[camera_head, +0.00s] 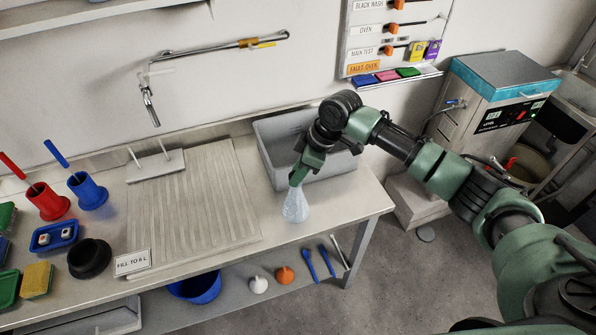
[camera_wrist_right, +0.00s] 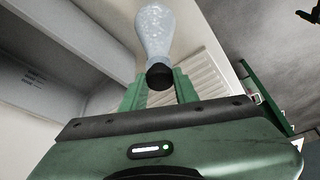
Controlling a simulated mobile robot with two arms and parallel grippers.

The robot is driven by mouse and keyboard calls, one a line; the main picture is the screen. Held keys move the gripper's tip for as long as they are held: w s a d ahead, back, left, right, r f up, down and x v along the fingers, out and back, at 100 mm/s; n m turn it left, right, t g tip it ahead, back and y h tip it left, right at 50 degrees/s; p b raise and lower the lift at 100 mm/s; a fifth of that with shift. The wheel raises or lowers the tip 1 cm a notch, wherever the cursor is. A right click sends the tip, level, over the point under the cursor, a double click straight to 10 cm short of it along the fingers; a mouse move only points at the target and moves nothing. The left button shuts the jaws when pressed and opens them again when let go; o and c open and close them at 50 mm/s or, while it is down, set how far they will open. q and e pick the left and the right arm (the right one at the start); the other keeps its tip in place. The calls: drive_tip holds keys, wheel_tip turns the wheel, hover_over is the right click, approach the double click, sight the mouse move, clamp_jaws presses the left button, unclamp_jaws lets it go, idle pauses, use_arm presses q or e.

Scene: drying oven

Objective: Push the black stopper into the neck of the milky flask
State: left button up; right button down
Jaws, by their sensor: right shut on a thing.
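The milky flask (camera_head: 296,207) is a pale, bluish glass with a round body and narrow neck. It is below my right gripper (camera_head: 301,180), over the right part of the bench near the front edge. In the right wrist view the flask (camera_wrist_right: 156,32) points its neck at my right gripper (camera_wrist_right: 158,85). The black stopper (camera_wrist_right: 159,76) is at the neck's mouth, between the fingertips, which are shut on it. How deep it sits in the neck is hard to tell. Whether the flask's base touches the bench is unclear. My left gripper is out of view.
A grey basin (camera_head: 262,143) stands behind the flask, with a ribbed drainboard (camera_head: 200,200) to its left. A black ring (camera_head: 89,258), a red cup (camera_head: 47,203) and a blue cup (camera_head: 88,191) stand at the left. The bench between drainboard and flask is clear.

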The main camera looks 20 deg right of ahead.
drive_tip(key=shift+f, duration=0.75)
idle(1.1)
drive_tip(key=c, duration=0.5)
unclamp_jaws()
drive_tip(key=shift+r+p, duration=0.15)
drive_tip(key=shift+p, duration=0.2)
drive_tip(key=shift+r+p, duration=3.45)
drive_tip(key=shift+f, duration=0.1)
